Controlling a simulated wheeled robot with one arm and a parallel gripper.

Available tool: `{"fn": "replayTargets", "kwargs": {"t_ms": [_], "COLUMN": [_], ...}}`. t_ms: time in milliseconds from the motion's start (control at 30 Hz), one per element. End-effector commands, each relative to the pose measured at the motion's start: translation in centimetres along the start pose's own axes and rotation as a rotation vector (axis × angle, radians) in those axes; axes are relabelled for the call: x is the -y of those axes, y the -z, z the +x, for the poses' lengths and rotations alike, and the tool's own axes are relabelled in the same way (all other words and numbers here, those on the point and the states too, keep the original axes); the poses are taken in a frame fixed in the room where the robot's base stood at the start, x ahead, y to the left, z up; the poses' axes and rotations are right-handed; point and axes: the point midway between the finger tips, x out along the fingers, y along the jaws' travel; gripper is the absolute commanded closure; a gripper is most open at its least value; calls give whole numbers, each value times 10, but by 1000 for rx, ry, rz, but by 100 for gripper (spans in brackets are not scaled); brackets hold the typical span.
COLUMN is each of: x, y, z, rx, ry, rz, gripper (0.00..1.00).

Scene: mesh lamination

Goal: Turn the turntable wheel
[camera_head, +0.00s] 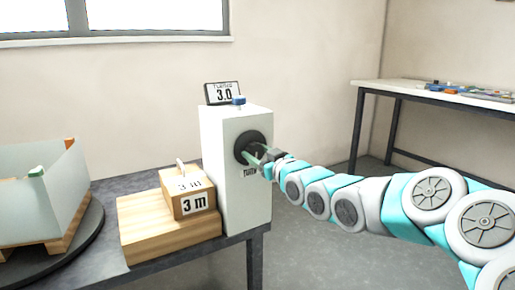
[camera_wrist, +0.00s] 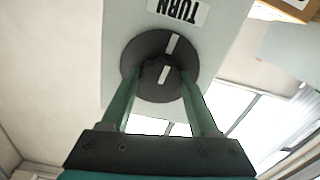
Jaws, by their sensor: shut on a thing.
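The turntable wheel is a round black knob (camera_head: 252,140) on the side of a white box (camera_head: 225,130) that stands on the grey table. In the wrist view the wheel (camera_wrist: 150,47) shows a white mark on its rim and another on its raised hub, below an upside-down "TURN" label (camera_wrist: 178,9). My gripper (camera_head: 259,157) reaches it from the right. Its two green fingers (camera_wrist: 159,82) lie on either side of the hub and are shut on the wheel. The turntable (camera_head: 85,236) is a dark disc at the far left, bearing a pallet with pale walls.
A second table (camera_head: 440,95) with small items stands at the back right. The floor between is clear.

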Motion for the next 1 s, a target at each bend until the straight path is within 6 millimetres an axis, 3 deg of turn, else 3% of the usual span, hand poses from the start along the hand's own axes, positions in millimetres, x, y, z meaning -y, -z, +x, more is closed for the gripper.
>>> {"fn": "replayTargets", "kwargs": {"t_ms": [200,500,533,767,1000], "x": [1,1,1,1,0], "y": [2,0,0,0,1], "z": [0,0,0,0,0], "rx": [2,0,0,-1,-1], "ry": [2,1,1,1,0], "rz": [165,176,175,175,175], "gripper": [94,94,36,10,9]}}
